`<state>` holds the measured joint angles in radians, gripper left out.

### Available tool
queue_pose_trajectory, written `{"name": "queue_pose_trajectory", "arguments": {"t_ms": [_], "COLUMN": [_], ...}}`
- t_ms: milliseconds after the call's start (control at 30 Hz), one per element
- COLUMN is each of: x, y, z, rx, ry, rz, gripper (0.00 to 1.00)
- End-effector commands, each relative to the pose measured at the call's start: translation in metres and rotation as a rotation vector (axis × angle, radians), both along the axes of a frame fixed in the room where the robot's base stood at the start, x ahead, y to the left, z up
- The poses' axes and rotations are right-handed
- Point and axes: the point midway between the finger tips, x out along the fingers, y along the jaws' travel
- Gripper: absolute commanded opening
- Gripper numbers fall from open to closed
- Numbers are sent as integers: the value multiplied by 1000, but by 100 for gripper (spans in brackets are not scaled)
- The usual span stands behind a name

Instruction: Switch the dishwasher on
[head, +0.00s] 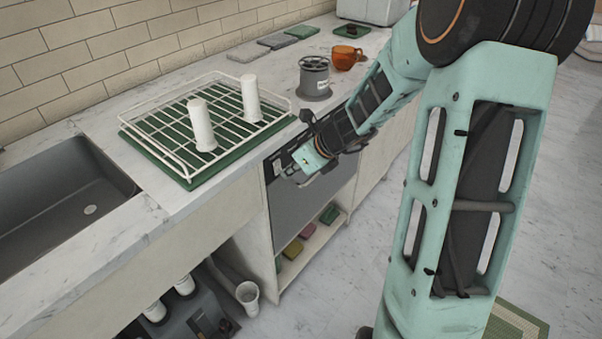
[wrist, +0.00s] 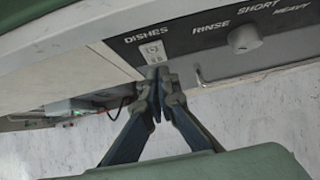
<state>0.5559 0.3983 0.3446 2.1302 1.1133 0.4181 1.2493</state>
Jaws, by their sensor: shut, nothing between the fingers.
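The dishwasher (head: 300,208) is built in under the counter, with a grey front and a dark control strip at its top. In the wrist view the control panel (wrist: 205,62) carries the words DISHES, RINSE, SHORT and HEAVY. A small light switch plate (wrist: 153,50) sits under DISHES, and a round grey knob (wrist: 243,39) sits to its right. My gripper (wrist: 157,76) is shut and empty, its tips just below the switch plate; I cannot tell if they touch it. In the head view my gripper (head: 287,171) is at the dishwasher's top edge and partly covers the strip.
A white wire rack (head: 180,98) with two white cylinders stands on a green mat on the counter above. A grey canister (head: 314,78) and an orange cup (head: 345,57) stand farther back. A sink (head: 60,200) is at left.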

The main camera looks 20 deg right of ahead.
Motion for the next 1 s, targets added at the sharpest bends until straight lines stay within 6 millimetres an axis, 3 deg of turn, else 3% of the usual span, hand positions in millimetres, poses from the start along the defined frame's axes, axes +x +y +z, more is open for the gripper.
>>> {"name": "queue_pose_trajectory", "arguments": {"t_ms": [200, 1000], "x": [9, 13], "y": [6, 9], "z": [-1, 0], "rx": [-1, 0], "ry": [0, 0], "rz": [-1, -1], "gripper": [0, 0]}}
